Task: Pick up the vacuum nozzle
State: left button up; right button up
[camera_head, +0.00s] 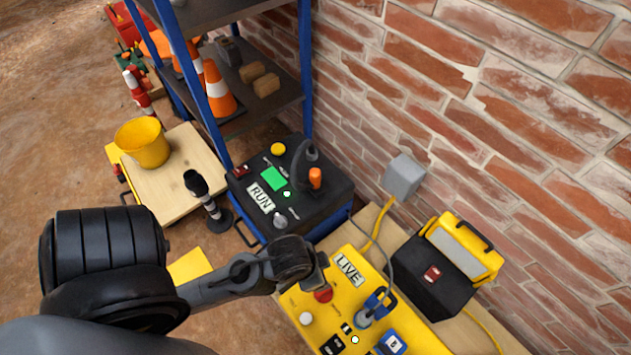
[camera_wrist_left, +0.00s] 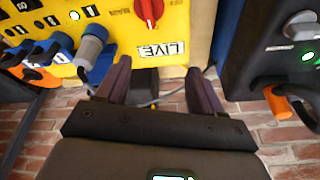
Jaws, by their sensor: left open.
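A black unit (camera_head: 325,205) with a RUN label and a green display stands below the shelf. A curved black hose (camera_head: 299,157) and an upright orange-topped piece (camera_head: 315,178) are on its top; this looks like the vacuum nozzle. In the left wrist view the orange piece (camera_wrist_left: 290,103) and hose are at the right, outside my fingers. A black-and-white striped handle-like object (camera_head: 207,200) stands left of the unit; I cannot tell what it is. My left gripper (camera_head: 314,266) is open and empty beside the yellow panel; its fingers show in the wrist view (camera_wrist_left: 161,88). My right gripper is not in view.
A yellow LIVE panel (camera_head: 405,341) with a red knob and blue plugs is close to my left gripper. A black-and-yellow case (camera_head: 435,278) and grey wall box (camera_head: 403,177) are at the brick wall. A blue-post shelf (camera_head: 305,70) and yellow bucket (camera_head: 143,146) stand farther back.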

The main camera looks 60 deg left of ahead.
pick_arm(q)
jog(key=w+d+m+t+h+p, duration=0.1)
jog(key=w+d+m+t+p, duration=0.35)
jog(key=w+m, duration=0.65)
notch_tip(320, 180, up, 5)
jog(key=m+g+y+p, duration=0.1)
jog(key=m+g+p, duration=0.4)
jog(key=g+p, duration=0.3)
send_over(315, 178)
jog(key=w+a, duration=0.1)
jog(key=w, duration=0.1)
jog(key=shift+s+r, duration=0.1)
jog(key=shift+s+a+f, duration=0.15)
jog(key=shift+a+f, duration=0.05)
jog(key=shift+a, duration=0.1)
notch_tip(315, 178, down, 5)
jog(key=b, duration=0.3)
jog(key=shift+d, duration=0.1)
jog(key=f+b, duration=0.4)
jog(key=f, duration=0.1)
jog(key=shift+s, duration=0.35)
